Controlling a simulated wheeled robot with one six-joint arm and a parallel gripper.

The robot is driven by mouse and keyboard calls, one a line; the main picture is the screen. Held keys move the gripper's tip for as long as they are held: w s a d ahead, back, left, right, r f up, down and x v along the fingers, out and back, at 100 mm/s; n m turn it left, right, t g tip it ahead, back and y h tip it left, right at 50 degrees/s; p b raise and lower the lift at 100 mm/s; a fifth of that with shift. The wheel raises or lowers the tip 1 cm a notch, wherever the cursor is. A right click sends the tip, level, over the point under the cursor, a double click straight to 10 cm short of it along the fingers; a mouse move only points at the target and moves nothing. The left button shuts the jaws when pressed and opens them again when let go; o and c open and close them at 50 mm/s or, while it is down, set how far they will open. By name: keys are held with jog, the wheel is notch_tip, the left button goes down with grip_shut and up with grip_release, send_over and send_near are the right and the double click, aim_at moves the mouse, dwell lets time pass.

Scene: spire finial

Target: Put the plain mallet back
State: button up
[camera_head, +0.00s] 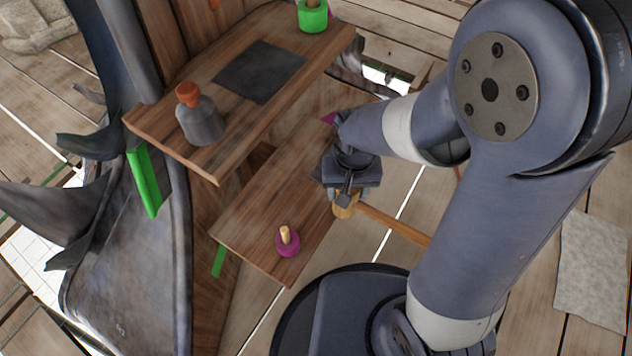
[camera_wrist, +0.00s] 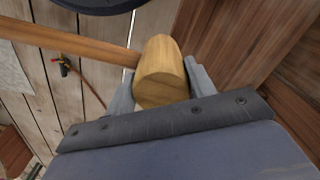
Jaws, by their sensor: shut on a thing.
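The plain mallet has a light wooden head (camera_wrist: 160,72) and a long wooden handle (camera_head: 395,224). My gripper (camera_head: 346,190) is shut on the mallet's head, with one finger on each side of it in the wrist view. The handle points to the lower right in the head view and to the left in the wrist view. The mallet is at the right edge of the lower wooden shelf (camera_head: 262,205); I cannot tell whether it touches the shelf. Part of the head is hidden behind my gripper in the head view.
A magenta piece with a wooden peg (camera_head: 287,242) stands on the lower shelf. The upper shelf (camera_head: 165,130) holds a grey bottle-like thing with an orange top (camera_head: 198,118), a dark square patch (camera_head: 258,72) and a green pot (camera_head: 313,17). A pale sheet (camera_head: 592,270) lies on the plank floor.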

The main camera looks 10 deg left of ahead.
jog(key=w+a+f+b, duration=0.2)
jog(key=w+a+f, duration=0.1)
jog(key=a, duration=0.4)
jog(key=shift+a+f, duration=0.2)
jog(key=shift+f, duration=0.05)
jog(key=shift+f+b, duration=0.2)
jog(key=shift+b, duration=0.1)
jog(key=o, duration=1.5)
